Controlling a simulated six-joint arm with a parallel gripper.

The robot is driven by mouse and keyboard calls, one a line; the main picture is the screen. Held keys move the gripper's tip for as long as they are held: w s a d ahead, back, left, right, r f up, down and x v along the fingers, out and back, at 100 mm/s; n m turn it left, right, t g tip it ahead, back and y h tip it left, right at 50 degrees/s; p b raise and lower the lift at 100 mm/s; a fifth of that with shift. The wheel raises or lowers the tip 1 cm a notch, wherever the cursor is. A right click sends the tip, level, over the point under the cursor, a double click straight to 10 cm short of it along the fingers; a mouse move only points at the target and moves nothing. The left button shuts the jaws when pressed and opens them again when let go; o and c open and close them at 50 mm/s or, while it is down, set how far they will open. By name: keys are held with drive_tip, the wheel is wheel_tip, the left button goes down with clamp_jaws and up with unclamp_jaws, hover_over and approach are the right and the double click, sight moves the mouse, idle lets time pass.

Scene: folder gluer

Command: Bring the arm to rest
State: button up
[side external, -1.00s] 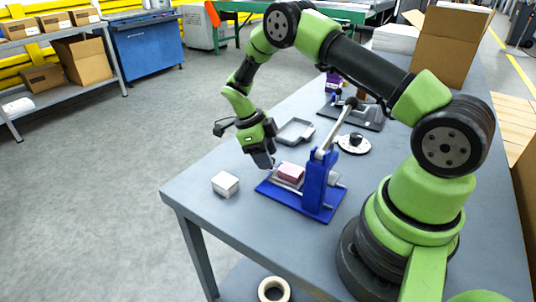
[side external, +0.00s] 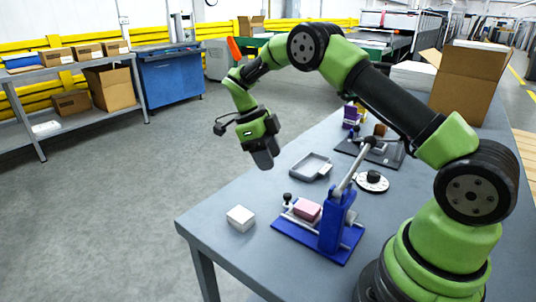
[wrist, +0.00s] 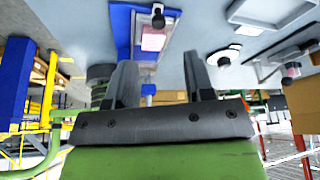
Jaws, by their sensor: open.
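My gripper (side external: 264,160) hangs above the far left part of the table, clear of the table top, with nothing between its fingers. In the wrist view my gripper (wrist: 160,85) shows two fingers spread apart with an empty gap. The blue press fixture (side external: 330,232) stands on the table below and to the right of it, with a pink block (side external: 307,209) on its base. The fixture also shows in the wrist view (wrist: 122,25), apart from the fingers.
A white box (side external: 240,218) sits near the table's left edge. A grey tray (side external: 310,167), a round white dial (side external: 371,182) and a dark base plate (side external: 385,155) stand farther back. A large cardboard box (side external: 466,82) is at the back right. Open floor lies left.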

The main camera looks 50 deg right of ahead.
drive_tip(key=s+a+r+n+t+y, duration=0.1)
drive_tip(key=s+a+r+n+t, duration=0.25)
drive_tip(key=r+n, duration=0.4)
drive_tip(key=s+a+r+n+t+y, duration=0.1)
drive_tip(key=s+a+r+n+t, duration=0.2)
drive_tip(key=r+n, duration=0.45)
drive_tip(key=s+a+r+n+t+y, duration=0.1)
drive_tip(key=s+a+r+n+t, duration=0.1)
drive_tip(key=s+n, duration=0.4)
drive_tip(key=s+a+r+n+t, duration=0.2)
drive_tip(key=s+n, duration=0.4)
drive_tip(key=s, duration=0.2)
drive_tip(key=shift+s+a+t+y, duration=0.25)
drive_tip(key=shift+s+t+y, duration=0.1)
drive_tip(key=shift+y, duration=0.05)
